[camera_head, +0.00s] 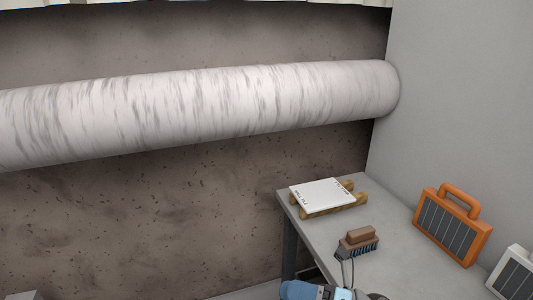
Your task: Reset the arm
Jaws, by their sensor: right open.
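My right gripper (344,256) shows small and dark at the bottom, beyond the blue and white parts of my arm. It is open, beside the left end of a brush (361,236) with a brown wooden back and dark bristles, on the grey slab table (405,246). Whether it touches the brush I cannot tell. Nothing shows held in it. My left gripper is not in view.
A white printed board (322,192) lies on a small wooden rack (335,209) at the table's far end. An orange handled panel (451,224) and a white panel (514,274) stand along the right side. A thick white marbled roll (200,108) spans the dark wall.

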